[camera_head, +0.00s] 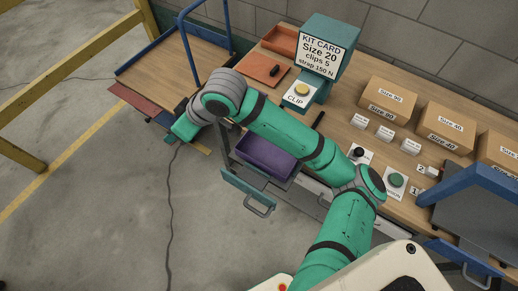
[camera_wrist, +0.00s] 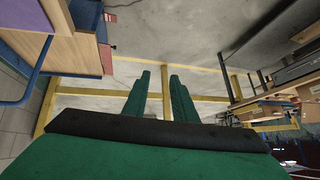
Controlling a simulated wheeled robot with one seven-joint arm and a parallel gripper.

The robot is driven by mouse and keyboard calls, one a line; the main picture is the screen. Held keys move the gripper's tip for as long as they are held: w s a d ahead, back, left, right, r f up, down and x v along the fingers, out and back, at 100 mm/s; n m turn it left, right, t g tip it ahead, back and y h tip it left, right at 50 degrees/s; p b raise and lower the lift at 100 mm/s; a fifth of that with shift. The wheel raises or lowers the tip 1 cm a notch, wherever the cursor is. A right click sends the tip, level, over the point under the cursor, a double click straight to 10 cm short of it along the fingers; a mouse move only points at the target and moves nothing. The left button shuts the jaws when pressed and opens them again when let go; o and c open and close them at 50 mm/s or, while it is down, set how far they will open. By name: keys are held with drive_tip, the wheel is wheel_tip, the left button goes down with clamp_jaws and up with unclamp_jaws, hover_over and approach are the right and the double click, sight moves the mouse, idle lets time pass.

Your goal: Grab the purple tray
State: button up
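The purple tray (camera_head: 264,156) sits low at the front of the workbench, in what looks like a pulled-out drawer. My green arm passes over its upper right side and hides part of it. My gripper (camera_head: 180,131) is to the left of the tray, beside the blue-edged cart, and is apart from the tray. In the wrist view my two green fingers (camera_wrist: 160,75) stand apart with nothing between them. A purple strip (camera_wrist: 22,40) shows at the upper left of the wrist view; I cannot tell whether it is the tray.
The drawer front (camera_head: 249,189) has a handle (camera_head: 260,208). A wooden-topped cart (camera_head: 165,70) with a blue handle stands at the left. The workbench holds cardboard boxes (camera_head: 388,98) and a kit card stand (camera_head: 333,40). Yellow rails (camera_head: 70,55) stand further left. The floor below the drawer is clear.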

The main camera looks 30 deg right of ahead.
drive_tip(key=s+d+f+g+h, duration=0.2)
drive_tip(key=s+d+f+h, duration=0.15)
drive_tip(key=d, duration=0.55)
drive_tip(key=m+g+h, duration=0.1)
drive_tip(key=g+h, duration=0.2)
hover_over(259, 163)
drive_tip(key=shift+y, duration=0.25)
drive_tip(key=shift+f, duration=5.7)
drive_tip(key=shift+c, duration=0.6)
clamp_jaws()
